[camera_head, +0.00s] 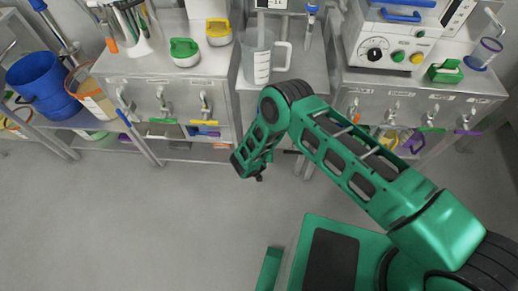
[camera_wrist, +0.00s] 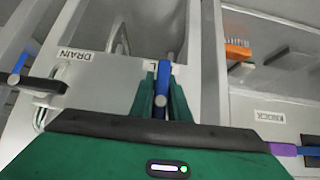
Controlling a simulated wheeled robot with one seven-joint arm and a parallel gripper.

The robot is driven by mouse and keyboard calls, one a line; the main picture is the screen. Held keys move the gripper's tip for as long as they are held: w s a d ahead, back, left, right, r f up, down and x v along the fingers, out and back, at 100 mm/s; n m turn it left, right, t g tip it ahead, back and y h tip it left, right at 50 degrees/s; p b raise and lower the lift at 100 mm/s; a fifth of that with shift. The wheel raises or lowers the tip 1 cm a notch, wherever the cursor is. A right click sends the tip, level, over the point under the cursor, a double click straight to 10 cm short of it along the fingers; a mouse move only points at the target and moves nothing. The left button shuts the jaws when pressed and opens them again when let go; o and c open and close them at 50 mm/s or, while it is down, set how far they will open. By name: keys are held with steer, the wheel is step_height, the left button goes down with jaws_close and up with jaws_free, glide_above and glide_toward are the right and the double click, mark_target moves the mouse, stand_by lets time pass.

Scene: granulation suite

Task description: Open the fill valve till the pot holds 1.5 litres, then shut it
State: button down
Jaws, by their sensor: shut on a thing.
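A clear jug-like pot (camera_head: 257,58) with scale marks and a side handle stands on the metal stand behind my arm. I cannot make out a liquid level in it. In the wrist view, my gripper (camera_wrist: 162,92) is shut on a blue valve handle (camera_wrist: 163,70), a green finger on each side. The label behind it is mostly hidden; only its last letter, L, shows. In the head view, my arm hides the gripped handle.
A small display (camera_head: 272,4) sits above the pot; its figures are unreadable. Benches with several valves stand left (camera_head: 163,100) and right (camera_head: 393,108). A purple and blue handle (camera_wrist: 295,150) and the label KNOCK (camera_wrist: 271,116) lie right of my gripper. The floor (camera_head: 120,220) at front left is clear.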

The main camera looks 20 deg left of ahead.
steer(key=shift+w+d+r, duration=0.1)
steer(key=shift+w+r, duration=0.05)
steer(key=shift+w, duration=0.2)
steer(key=c, duration=1.8)
jaws_free()
steer(key=shift+o, duration=0.2)
